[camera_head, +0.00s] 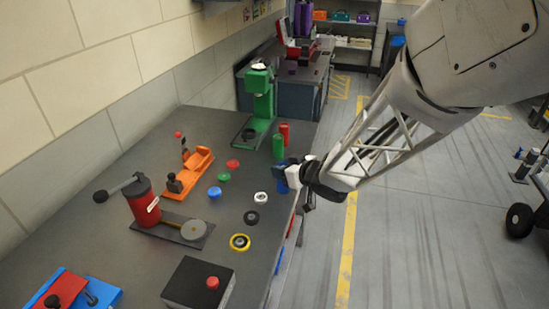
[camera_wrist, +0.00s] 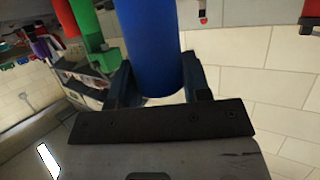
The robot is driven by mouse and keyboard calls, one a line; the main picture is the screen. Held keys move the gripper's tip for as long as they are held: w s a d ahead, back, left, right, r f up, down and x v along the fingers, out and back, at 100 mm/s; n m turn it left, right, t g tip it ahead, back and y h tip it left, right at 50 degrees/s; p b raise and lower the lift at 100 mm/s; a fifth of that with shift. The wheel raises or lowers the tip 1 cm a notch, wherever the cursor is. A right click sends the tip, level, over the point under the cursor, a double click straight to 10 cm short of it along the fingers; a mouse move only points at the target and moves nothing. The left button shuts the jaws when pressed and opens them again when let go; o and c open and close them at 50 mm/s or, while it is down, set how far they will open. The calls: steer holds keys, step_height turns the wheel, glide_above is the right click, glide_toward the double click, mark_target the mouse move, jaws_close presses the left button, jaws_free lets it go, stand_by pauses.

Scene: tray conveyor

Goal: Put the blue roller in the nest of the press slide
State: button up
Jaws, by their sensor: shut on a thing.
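The blue roller (camera_wrist: 147,45) stands between my two fingers in the wrist view, and my gripper (camera_wrist: 158,82) is shut on it. In the head view my gripper (camera_head: 286,172) is at the right edge of the bench, and a little of the blue roller (camera_head: 283,186) shows below the fingers. A green press (camera_head: 262,95) stands farther back against the wall side. At its foot is a green base with a dark round part (camera_head: 249,133), apart from my gripper. I cannot tell for certain that this part is the nest.
A green roller (camera_head: 278,146) and a red roller (camera_head: 284,131) stand just beyond my gripper. Several coloured knobs and rings, an orange fixture (camera_head: 190,176) and a red cylinder with a handle (camera_head: 145,205) occupy the bench. A black box with a red button (camera_head: 199,284) is nearer.

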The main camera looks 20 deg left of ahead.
steer(key=w+a+r+n+g+y, duration=0.1)
steer(key=w+a+r+n+g, duration=0.1)
steer(key=w+a, duration=0.9)
steer(key=w+a+r+n+g, duration=0.2)
steer(key=w+a+r, duration=0.3)
steer(key=w+a, duration=0.6)
steer(key=w+g, duration=0.1)
steer(key=w, duration=0.7)
steer(key=shift+a+r+n+y, duration=0.2)
steer(key=shift+n+y, duration=0.1)
steer(key=shift+y, duration=0.1)
steer(key=shift+w+f, duration=0.1)
steer(key=shift+f, duration=2.45)
steer(key=shift+f, duration=0.15)
steer(key=shift+f, duration=2.35)
steer(key=shift+f, duration=0.1)
steer(key=o, duration=1.1)
steer(key=shift+f, duration=0.1)
steer(key=shift+c, duration=0.2)
